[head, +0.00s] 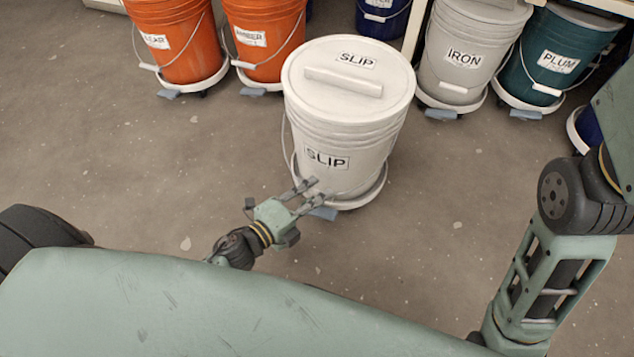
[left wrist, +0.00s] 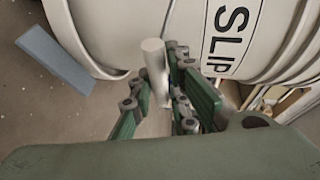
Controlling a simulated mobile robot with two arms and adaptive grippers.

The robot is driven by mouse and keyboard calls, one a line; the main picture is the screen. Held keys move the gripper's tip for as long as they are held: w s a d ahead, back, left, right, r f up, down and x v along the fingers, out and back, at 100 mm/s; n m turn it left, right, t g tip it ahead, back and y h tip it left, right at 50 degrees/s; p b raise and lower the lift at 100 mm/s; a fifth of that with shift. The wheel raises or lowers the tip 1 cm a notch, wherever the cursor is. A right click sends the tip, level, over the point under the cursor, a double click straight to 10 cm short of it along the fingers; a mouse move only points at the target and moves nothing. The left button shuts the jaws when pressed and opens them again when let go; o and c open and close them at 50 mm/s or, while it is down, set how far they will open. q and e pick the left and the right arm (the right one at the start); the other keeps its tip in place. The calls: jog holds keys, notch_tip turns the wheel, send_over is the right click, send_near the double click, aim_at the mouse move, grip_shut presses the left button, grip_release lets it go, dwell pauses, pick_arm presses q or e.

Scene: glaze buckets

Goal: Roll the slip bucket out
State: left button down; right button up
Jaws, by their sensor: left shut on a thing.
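The white slip bucket (head: 345,125), lidded and labelled SLIP, stands upright on a round white dolly (head: 372,192) on open floor, in front of the row of buckets. Its wall and label also fill the top of the left wrist view (left wrist: 190,38). My left gripper (head: 308,194) is at the bucket's lower front. It is shut on the white grip of the bucket's wire handle (left wrist: 154,62), which shows between the fingers in the left wrist view. A blue-grey tab (head: 323,213) sticks out at the dolly's front. My right gripper is out of view.
Behind stand orange buckets (head: 175,45) at the left, and the grey IRON bucket (head: 468,50) and teal PLUM bucket (head: 552,62) at the right, on dollies. A blue bucket (head: 383,18) is at the back. Floor at the left (head: 130,165) and right is clear.

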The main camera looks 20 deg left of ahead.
pick_arm(q)
jog(key=shift+s+d+f, duration=0.3)
jog(key=shift+s+d, duration=0.1)
jog(key=shift+s, duration=0.05)
jog(key=c, duration=1.7)
grip_release()
jog(key=shift+w+r, duration=0.1)
jog(key=shift+w, duration=0.05)
jog(key=v, duration=1.2)
jog(key=shift+r, duration=0.1)
jog(key=shift+a, duration=0.1)
